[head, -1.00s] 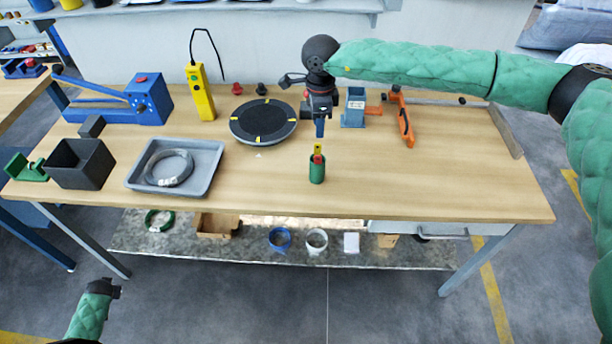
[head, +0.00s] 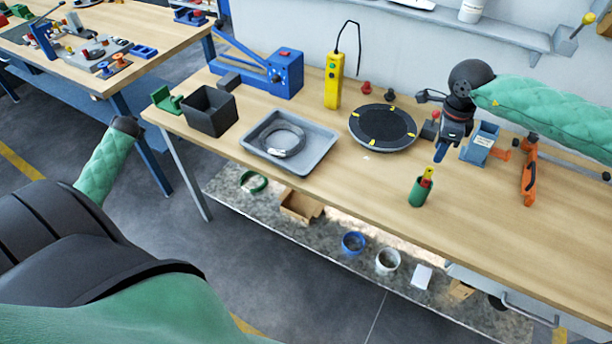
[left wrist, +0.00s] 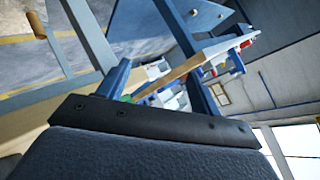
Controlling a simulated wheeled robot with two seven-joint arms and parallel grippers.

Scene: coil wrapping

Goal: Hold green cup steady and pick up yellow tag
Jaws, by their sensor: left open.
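The green cup (head: 418,193) stands upright on the workbench near its front edge in the head view. The yellow tag (head: 429,173) sticks up out of the cup, with a small red part beside it. My right gripper (head: 440,153) points down above and behind the cup, apart from it. One blue finger shows, so its opening is unclear. My left gripper (left wrist: 158,92) is open in the left wrist view, away from the cup, which I cannot make out there. In the head view my left arm is off the bench's left end.
On the workbench (head: 330,185) stand a grey tray (head: 316,142) with a wire coil, a black bin (head: 210,112), a round dark turntable (head: 383,127), a yellow tester (head: 333,82), a blue block (head: 480,145) and an orange tool (head: 529,175). Bare wood surrounds the cup.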

